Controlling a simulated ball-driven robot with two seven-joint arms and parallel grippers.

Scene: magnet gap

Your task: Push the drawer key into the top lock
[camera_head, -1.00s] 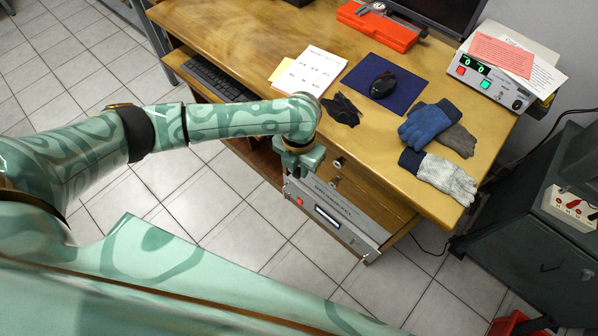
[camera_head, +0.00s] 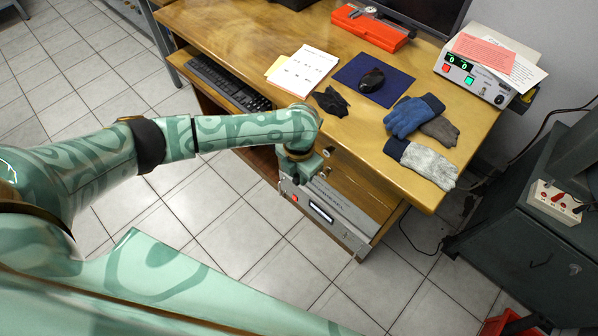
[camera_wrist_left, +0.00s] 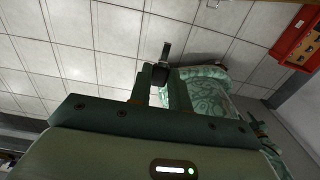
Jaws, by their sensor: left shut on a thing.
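My left gripper (camera_head: 300,181) is in front of the desk's drawer fronts, at the desk's near edge. In the left wrist view, my left gripper (camera_wrist_left: 160,76) is shut on the small dark drawer key (camera_wrist_left: 165,52), whose narrow shaft sticks out past the fingertips. The key cannot be made out in the head view. The top lock (camera_head: 328,152) appears as a small round metal fitting on the upper drawer front, just right of my gripper and apart from it. A second round fitting (camera_head: 326,171) sits below it. My right gripper is not in view.
Gloves (camera_head: 413,117), a mouse on a blue mat (camera_head: 352,75) and a red case (camera_head: 372,27) lie on the desk. Tiled floor in front is free.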

